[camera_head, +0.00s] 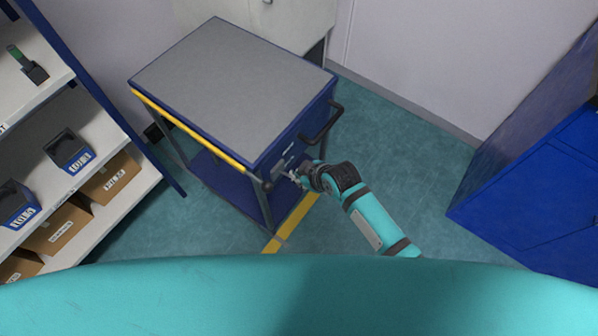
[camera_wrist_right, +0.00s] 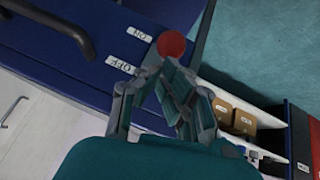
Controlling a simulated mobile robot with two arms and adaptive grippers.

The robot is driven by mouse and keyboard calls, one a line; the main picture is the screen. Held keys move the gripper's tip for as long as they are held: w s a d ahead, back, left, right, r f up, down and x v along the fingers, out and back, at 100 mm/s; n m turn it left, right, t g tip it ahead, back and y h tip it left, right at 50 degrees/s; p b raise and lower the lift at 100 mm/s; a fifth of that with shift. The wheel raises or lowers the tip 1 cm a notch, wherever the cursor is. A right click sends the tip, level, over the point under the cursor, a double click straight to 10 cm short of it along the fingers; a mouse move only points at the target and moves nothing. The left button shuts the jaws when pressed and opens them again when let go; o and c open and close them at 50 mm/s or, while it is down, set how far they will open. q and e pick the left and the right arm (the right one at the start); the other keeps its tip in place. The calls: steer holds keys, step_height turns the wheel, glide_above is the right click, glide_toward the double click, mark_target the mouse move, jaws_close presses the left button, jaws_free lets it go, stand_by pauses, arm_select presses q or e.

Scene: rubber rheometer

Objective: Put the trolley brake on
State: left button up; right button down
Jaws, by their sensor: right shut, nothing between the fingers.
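The trolley (camera_head: 235,75) has a grey top and a blue body, and stands in the middle of the head view. On its end panel, the right wrist view shows a red round knob (camera_wrist_right: 171,44), an ON label (camera_wrist_right: 139,34) and an OFF label (camera_wrist_right: 120,64). In that picture the knob lies closer to ON than to OFF. My right gripper (camera_head: 293,177) is at this end panel. In the wrist view its fingertips (camera_wrist_right: 156,76) are together and empty, just short of the knob; contact cannot be told. My left gripper is out of view.
A dark push handle (camera_head: 325,122) sticks out from the trolley's end. Shelves (camera_head: 100,215) with bins and cardboard boxes stand at the left. A blue cabinet (camera_head: 535,185) stands at the right. Green floor (camera_head: 400,130) between trolley and cabinet is clear.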

steer(key=shift+s+d+f, duration=0.1)
steer(key=shift+f, duration=0.05)
steer(key=shift+s+d+f+t+y+b, duration=0.25)
steer(key=shift+f+y+b, duration=0.2)
steer(key=shift+b, duration=0.4)
step_height(320, 180, down, 8)
steer(key=s+d+t+y+b, duration=0.1)
steer(key=d+t+y+b, duration=0.1)
steer(key=b, duration=1)
steer(key=shift+s+d+t+y+b, duration=0.15)
steer(key=shift+s+t+y+b, duration=0.15)
steer(key=shift+t+y, duration=0.35)
steer(key=shift+f, duration=0.15)
